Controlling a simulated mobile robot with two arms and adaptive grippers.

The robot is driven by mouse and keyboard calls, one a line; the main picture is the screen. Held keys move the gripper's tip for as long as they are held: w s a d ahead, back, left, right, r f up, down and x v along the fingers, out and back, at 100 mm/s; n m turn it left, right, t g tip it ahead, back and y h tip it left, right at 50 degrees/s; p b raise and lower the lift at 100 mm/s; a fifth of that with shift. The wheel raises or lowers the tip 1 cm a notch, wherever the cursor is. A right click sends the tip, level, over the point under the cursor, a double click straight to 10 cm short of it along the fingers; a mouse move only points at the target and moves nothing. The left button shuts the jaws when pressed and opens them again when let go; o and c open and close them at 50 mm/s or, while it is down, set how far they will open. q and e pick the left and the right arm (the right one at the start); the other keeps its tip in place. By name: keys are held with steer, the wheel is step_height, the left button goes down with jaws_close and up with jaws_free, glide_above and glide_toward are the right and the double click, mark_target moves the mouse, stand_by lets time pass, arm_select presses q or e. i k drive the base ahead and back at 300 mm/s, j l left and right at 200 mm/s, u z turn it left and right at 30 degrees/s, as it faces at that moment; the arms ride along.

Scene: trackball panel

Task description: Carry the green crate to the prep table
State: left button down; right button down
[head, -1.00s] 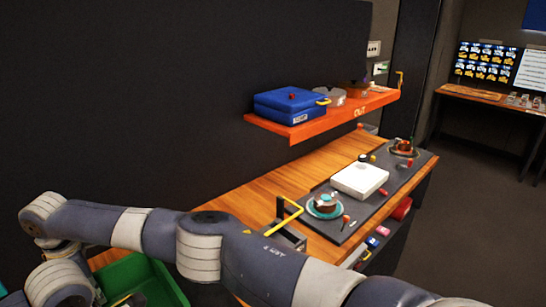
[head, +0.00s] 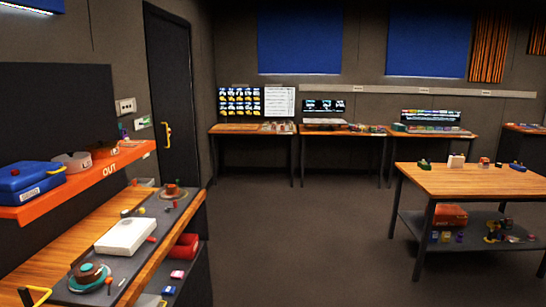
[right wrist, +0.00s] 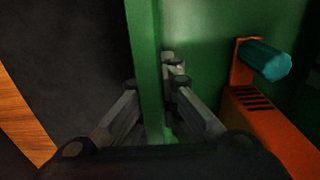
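In the right wrist view, the wall of the green crate (right wrist: 148,70) stands between the two fingers of my right gripper (right wrist: 152,92). The fingers press in on it from both sides, one inside the crate and one outside. Inside the crate is an orange item (right wrist: 262,125) with a teal cylinder (right wrist: 265,60) beside its upper end. The rest of the crate is out of frame. The head view shows neither gripper and no crate. I cannot tell which table is the prep table.
A wooden table (head: 470,180) with a lower shelf stands at the right. A bench (head: 165,250) with a white box and plates is at the left, under an orange shelf (head: 85,185). Desks with screens line the back wall. The floor (head: 300,230) between is clear.

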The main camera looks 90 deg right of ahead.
mark_target(520, 185)
steer(key=k+z, duration=0.15)
steer(key=z, duration=4.25)
steer(key=i+j+z, duration=0.2)
steer(key=i, duration=0.25)
steer(key=i+j+z, duration=0.2)
steer(key=i, duration=0.25)
steer(key=i+j, duration=0.1)
steer(key=i, duration=3.85)
steer(key=j, duration=0.1)
